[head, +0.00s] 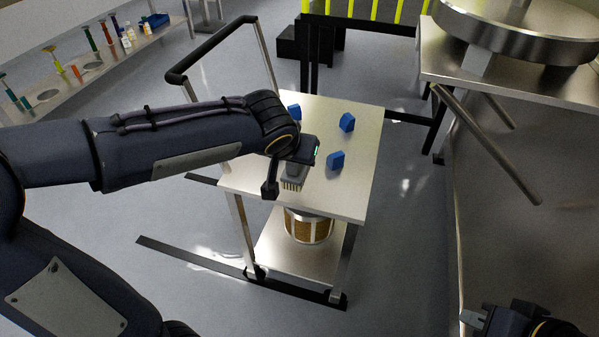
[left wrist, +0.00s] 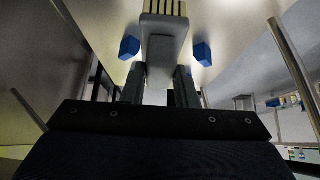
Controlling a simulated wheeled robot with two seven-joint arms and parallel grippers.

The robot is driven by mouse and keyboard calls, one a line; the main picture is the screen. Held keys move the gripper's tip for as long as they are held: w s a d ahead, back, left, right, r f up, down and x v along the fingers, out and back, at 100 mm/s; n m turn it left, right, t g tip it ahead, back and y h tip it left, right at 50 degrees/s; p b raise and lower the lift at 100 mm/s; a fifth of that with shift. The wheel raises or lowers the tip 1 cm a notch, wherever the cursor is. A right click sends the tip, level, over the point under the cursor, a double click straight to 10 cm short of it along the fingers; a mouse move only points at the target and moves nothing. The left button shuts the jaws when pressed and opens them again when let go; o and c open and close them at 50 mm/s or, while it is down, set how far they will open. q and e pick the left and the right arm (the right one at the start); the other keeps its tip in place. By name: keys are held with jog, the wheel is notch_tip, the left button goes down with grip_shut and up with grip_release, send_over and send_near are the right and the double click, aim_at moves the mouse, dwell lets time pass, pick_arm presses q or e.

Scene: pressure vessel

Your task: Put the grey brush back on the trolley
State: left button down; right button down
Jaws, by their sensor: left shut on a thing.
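The grey brush (head: 293,177) is held in my left gripper over the near left part of the trolley top (head: 352,200), bristles pointing down. In the left wrist view the brush (left wrist: 166,40) sits between the two fingers of my left gripper (left wrist: 160,82). Its bristles point away from the gripper toward the trolley surface. I cannot tell whether the bristles touch the surface. The upper part of the brush is hidden by the gripper in the head view. My right gripper (head: 488,320) is partly in view at the bottom right, away from the trolley; its jaw opening is unclear.
Several blue blocks (head: 336,161) stand on the trolley top, right of and behind the brush. A basket-like cylinder (head: 308,226) is on the lower shelf. The trolley's black handle (head: 210,48) rises behind my left arm. A steel vessel bench (head: 520,85) stands at right.

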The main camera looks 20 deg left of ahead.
pick_arm(q)
jog(key=b+x, duration=0.1)
jog(key=x, duration=0.4)
jog(key=shift+w, duration=0.1)
jog(key=shift+w+f+b, duration=0.1)
jog(key=shift+f+b, duration=0.45)
jog(key=shift+f, duration=0.9)
jog(key=shift+f, duration=0.2)
jog(key=c, duration=1.1)
grip_release()
jog(key=shift+c, duration=0.2)
jog(key=shift+r, duration=0.1)
